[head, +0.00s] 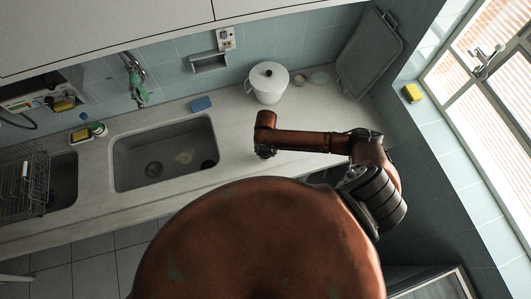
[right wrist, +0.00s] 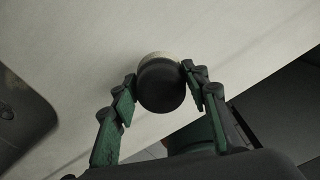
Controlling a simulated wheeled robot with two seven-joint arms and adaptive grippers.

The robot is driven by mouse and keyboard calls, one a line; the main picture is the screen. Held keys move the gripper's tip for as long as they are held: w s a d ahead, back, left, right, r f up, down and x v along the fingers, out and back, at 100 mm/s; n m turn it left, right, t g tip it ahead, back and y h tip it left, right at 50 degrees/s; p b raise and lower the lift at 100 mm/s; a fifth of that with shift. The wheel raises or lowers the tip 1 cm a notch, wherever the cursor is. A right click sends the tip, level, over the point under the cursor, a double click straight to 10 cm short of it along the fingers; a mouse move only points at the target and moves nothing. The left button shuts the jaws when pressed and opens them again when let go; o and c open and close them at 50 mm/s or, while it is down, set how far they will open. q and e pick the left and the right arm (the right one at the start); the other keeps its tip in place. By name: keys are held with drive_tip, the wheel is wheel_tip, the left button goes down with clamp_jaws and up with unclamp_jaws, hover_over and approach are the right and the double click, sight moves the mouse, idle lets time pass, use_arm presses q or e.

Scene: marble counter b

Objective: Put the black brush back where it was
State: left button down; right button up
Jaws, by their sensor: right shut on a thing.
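The black brush (right wrist: 162,88) shows in the right wrist view as a dark round piece with a pale rim at its far side. My right gripper (right wrist: 160,80) is shut on it, with one green-padded finger at each side. The pale counter (right wrist: 230,35) lies behind the brush; I cannot tell whether the two touch. In the head view my right gripper (head: 265,152) points down at the counter's front part, right of the sink, mostly hidden under the wrist. I cannot make out the brush there. My left gripper is not in view.
The grey sink (head: 140,178) is left of my right gripper. A white lidded pot (head: 267,87) stands behind it, with small dishes (head: 318,78) and a leaning grey tray (head: 368,52) farther right. A blue sponge (head: 201,104) lies behind the sink. A wire rack (head: 24,180) stands far left.

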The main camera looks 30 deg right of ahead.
sight(266, 153)
drive_tip(key=shift+w+f, duration=0.2)
drive_tip(key=shift+f, duration=0.05)
drive_tip(key=shift+d+f, duration=0.1)
drive_tip(key=shift+f, duration=1.5)
drive_tip(key=o, duration=1)
wheel_tip(266, 153, up, 12)
drive_tip(key=shift+r+b, duration=0.1)
drive_tip(key=shift+b, duration=0.2)
